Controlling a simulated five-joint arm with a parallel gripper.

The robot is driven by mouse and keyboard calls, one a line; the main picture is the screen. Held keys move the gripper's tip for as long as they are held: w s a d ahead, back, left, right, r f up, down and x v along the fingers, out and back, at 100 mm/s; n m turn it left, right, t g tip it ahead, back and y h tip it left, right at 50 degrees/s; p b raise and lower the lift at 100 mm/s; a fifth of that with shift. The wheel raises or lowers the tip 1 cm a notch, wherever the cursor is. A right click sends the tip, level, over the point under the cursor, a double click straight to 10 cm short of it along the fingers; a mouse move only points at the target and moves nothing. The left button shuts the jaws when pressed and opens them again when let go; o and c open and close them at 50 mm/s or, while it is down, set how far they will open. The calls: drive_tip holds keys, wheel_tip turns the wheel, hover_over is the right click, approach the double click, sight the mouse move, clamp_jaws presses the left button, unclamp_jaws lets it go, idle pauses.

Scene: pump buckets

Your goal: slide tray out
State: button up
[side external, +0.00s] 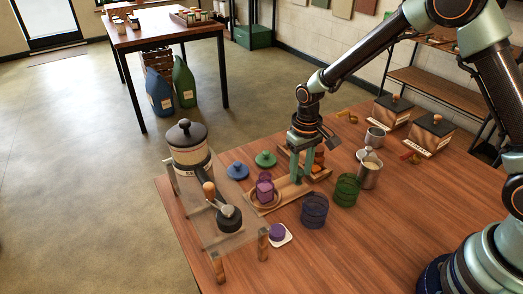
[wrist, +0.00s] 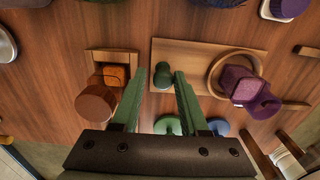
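The tray (wrist: 205,55) is a flat wooden board on the table. It also shows in the side view (side external: 292,193), partly hidden behind my gripper. A round wooden ring (wrist: 214,82) near one end holds a purple bucket (wrist: 238,82), which also shows in the side view (side external: 265,190). A green knob (wrist: 163,76) stands at the tray's other end. My gripper (wrist: 160,73) is open, pointing down, with one green finger on each side of the knob and gaps showing. In the side view my gripper (side external: 297,172) is low over the tray's right end.
A clear stand (side external: 215,222) with a hand pump (side external: 228,216) is left of the tray. Blue (side external: 314,210) and green (side external: 346,189) buckets stand in front. A small wooden holder (wrist: 110,55) with an orange block sits beside the tray.

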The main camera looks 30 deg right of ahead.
drive_tip(key=shift+a+r, duration=0.1)
drive_tip(key=shift+r, duration=3.4)
drive_tip(key=shift+r, duration=0.3)
drive_tip(key=s+d+r+t, duration=0.2)
drive_tip(key=s+d+r, duration=0.1)
drive_tip(key=s+r, duration=0.4)
drive_tip(key=s+d+r+t, duration=0.3)
drive_tip(key=s+r, duration=0.4)
drive_tip(key=r, duration=0.1)
drive_tip(key=shift+s+d+t, duration=0.25)
drive_tip(key=shift+d+t, duration=0.05)
drive_tip(key=shift+d, duration=0.1)
